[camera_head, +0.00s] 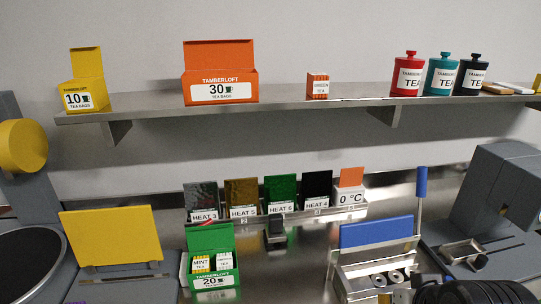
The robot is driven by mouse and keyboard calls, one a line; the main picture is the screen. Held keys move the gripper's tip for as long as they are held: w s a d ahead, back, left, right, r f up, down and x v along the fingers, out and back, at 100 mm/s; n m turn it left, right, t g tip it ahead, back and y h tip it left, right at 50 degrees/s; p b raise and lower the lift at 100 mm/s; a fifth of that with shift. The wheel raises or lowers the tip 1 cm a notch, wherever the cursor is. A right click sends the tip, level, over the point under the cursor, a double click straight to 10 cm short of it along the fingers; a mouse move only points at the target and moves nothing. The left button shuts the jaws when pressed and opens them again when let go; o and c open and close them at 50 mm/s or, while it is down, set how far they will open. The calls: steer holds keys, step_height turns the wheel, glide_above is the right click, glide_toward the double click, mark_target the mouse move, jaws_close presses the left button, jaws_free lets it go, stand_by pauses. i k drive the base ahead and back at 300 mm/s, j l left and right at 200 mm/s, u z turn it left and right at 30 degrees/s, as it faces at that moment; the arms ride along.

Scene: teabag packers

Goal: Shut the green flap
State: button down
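A green tea box (212,281) marked 20 stands on the metal bench at lower centre-left. Its green flap (210,238) is open and stands up at the back of the box. Inside are white-and-yellow packets (201,264), one of them labelled MINT TEA. No fingers of my gripper show in this view. A dark, ribbed, rounded shape at the bottom right edge may be part of my arm, but I cannot tell. Nothing in view touches the flap.
A yellow-lidded device (113,236) stands left of the box. A small dark block (275,231) is behind it to the right. A row of HEAT packets (281,193) stands further back. A blue-panelled metal device (377,232) is on the right. A shelf (290,102) runs above.

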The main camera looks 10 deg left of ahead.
mark_target(205, 238)
steer(key=u, duration=1.25)
steer(key=i+z, duration=0.15)
steer(key=i, duration=0.2)
